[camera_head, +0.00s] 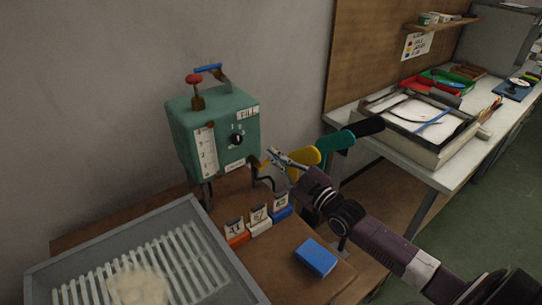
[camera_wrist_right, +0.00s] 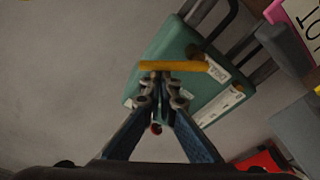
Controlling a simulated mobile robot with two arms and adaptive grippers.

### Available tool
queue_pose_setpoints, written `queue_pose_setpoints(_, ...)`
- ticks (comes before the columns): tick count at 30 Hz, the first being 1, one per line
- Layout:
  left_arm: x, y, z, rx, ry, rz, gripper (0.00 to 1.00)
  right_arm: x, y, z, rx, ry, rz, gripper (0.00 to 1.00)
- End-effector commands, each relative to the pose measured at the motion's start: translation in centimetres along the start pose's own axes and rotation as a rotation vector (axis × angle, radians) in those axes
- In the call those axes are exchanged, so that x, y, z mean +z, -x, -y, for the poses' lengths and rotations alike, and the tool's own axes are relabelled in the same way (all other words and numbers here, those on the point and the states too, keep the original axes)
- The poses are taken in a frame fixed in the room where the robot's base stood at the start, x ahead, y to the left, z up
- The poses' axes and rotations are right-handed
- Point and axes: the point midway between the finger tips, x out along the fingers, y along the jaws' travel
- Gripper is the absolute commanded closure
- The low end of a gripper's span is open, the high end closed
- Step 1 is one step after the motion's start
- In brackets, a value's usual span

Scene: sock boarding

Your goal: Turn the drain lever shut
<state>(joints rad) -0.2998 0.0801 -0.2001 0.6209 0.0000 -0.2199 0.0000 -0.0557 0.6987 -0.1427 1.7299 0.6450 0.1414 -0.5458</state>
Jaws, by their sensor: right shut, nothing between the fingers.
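The green tank box (camera_head: 215,130) stands on the wooden bench against the wall, with a white scale, a black knob (camera_head: 237,140) and a small label low on its front. My right gripper (camera_head: 272,158) is shut and empty at the tank's lower right corner. In the right wrist view, an orange lever bar (camera_wrist_right: 175,66) lies crosswise just beyond the closed fingertips (camera_wrist_right: 165,84). I cannot tell whether they touch it. In the head view the lever is largely hidden by my gripper. My left gripper is not in view.
A grey slatted tray (camera_head: 215,240) fills the front left. Small numbered blocks (camera_head: 260,225) and a blue block (camera_head: 316,258) lie on the bench. Yellow (camera_head: 303,158), green (camera_head: 336,142) and black (camera_head: 368,126) shapes stand close behind my right gripper.

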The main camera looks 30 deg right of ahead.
Motion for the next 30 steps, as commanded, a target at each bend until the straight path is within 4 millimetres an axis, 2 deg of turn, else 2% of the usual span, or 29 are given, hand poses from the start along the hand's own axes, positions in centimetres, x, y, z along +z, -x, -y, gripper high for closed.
queue_pose_setpoints(15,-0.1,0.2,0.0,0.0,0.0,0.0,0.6,2.3,0.3,-0.3,0.062,-0.429,0.001,1.0)
queue_pose_setpoints(30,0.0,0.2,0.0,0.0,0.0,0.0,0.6,3.1,0.5,-0.1,0.084,-0.596,0.001,1.0)
